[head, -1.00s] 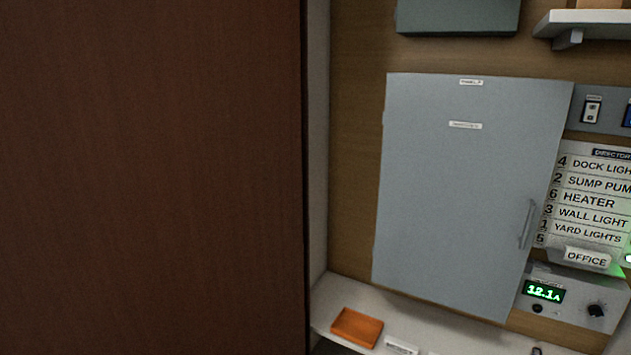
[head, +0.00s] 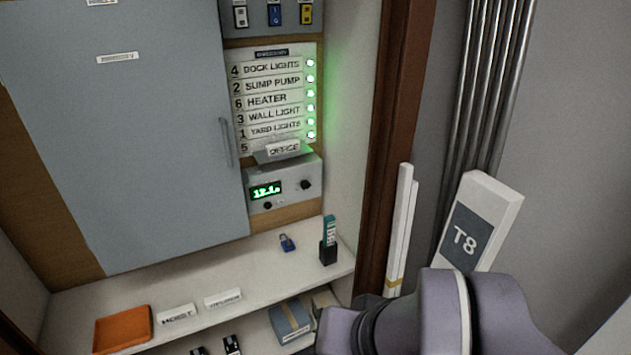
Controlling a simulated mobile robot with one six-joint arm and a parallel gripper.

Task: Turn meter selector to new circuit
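The meter (head: 283,184) is a grey box with a green lit display that seems to read 12.1 A. It sits below the directory board (head: 273,100) in the head view. A black knob (head: 305,184) is on the right of its face, and a smaller dark knob (head: 268,205) sits under the display. I cannot make out where either knob points. The directory lists dock lights, sump pump, heater, wall light and yard lights; row 5 has an "OFFICE" tag (head: 284,149) by it. My arm shows at the lower right, but my gripper is not in view.
A closed grey panel door (head: 120,130) is left of the meter. The shelf (head: 200,265) below holds an orange tray (head: 122,328), a blue padlock (head: 287,242) and a black holder (head: 328,252).

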